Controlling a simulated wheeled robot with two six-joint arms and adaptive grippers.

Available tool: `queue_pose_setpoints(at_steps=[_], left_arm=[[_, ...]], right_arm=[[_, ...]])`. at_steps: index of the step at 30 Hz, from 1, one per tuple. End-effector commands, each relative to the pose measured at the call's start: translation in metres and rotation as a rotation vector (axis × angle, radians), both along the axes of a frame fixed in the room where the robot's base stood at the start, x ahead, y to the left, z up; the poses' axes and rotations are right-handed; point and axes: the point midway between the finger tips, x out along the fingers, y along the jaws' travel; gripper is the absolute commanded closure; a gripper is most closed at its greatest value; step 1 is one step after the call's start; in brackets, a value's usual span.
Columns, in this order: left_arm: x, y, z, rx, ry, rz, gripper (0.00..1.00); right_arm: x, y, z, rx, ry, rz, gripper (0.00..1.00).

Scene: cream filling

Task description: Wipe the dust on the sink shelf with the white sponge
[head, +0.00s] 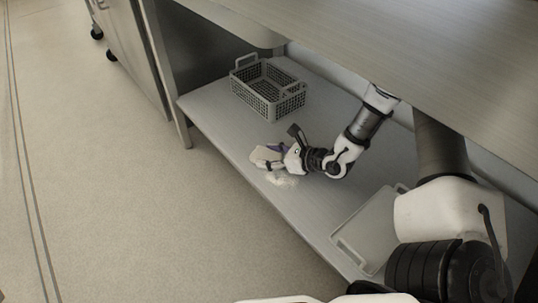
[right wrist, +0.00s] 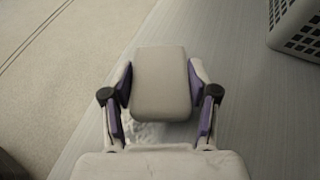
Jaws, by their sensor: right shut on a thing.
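The white sponge (right wrist: 160,82) is held between the purple-padded fingers of my right gripper (right wrist: 160,100). In the head view the sponge (head: 262,156) is at the tip of my right gripper (head: 276,153), low over the sink shelf (head: 225,120) near its front edge. Whether it touches the shelf is hard to tell. A pale patch of dust (head: 282,180) lies on the shelf just below the gripper; part of it (right wrist: 145,132) shows under the sponge in the right wrist view. My left gripper is not in view.
A grey mesh basket (head: 267,90) stands on the shelf behind the sponge; its corner shows in the right wrist view (right wrist: 298,28). A shallow light tray (head: 368,230) lies on the shelf at the right. The countertop (head: 400,50) overhangs the shelf. Open floor lies left.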

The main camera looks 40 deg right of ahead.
Motion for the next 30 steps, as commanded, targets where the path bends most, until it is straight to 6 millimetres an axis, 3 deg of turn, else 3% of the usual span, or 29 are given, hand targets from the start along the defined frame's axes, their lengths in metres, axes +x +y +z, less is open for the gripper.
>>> queue_pose_setpoints(at_steps=[16, 30], left_arm=[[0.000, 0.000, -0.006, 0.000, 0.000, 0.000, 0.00], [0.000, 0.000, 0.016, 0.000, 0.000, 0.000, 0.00]], right_arm=[[-0.001, 0.000, -0.008, 0.000, 0.000, 0.000, 0.72], [-0.040, -0.003, -0.006, 0.000, 0.000, -0.001, 0.72]])
